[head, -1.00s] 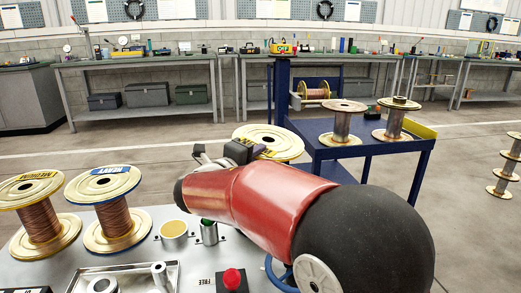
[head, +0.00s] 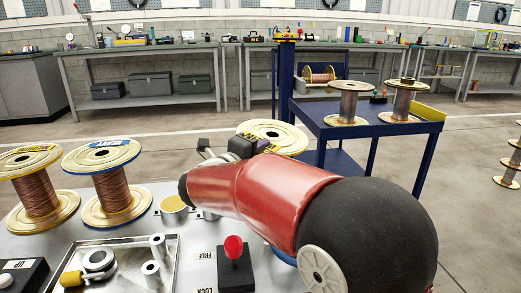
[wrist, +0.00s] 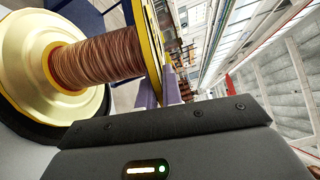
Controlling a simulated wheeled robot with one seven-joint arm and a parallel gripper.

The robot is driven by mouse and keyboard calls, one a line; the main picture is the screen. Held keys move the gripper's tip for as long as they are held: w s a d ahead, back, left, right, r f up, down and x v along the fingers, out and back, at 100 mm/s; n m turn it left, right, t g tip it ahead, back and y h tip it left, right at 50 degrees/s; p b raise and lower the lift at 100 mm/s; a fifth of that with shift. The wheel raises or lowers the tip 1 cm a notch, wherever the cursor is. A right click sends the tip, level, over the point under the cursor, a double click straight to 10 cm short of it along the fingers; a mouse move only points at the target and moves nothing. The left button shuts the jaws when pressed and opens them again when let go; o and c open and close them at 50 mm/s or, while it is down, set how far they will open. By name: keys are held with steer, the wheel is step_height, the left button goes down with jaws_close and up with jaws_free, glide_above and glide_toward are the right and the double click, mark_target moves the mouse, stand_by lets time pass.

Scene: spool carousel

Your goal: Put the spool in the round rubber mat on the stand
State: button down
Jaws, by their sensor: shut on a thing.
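A copper-wound spool (wrist: 98,60) with pale gold flanges fills the left of the wrist view. My gripper (wrist: 160,88) is shut on the rim of its yellow-edged flange, with the purple fingers on either side. In the head view the labelled top flange of this spool (head: 280,135) shows beyond my red arm, which hides the rest. A black curved edge, seemingly the round rubber mat (wrist: 30,130), borders the spool's far flange in the wrist view. I cannot tell whether they touch. I cannot tell which thing is the stand.
Two copper spools, one yellow-labelled (head: 38,190) and one blue-labelled (head: 112,185), stand at left on a grey surface. A metal tray (head: 160,245) with loose parts and a red-knobbed lever (head: 234,250) are in front. A blue cart (head: 370,128) carrying two spools stands behind at right.

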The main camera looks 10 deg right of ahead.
stand_by(0.4)
steer(key=c, duration=1.5)
jaws_free()
steer(key=shift+f, duration=0.4)
steer(key=v, duration=0.7)
steer(key=shift+s+a+r, duration=0.25)
steer(key=shift+s, duration=0.1)
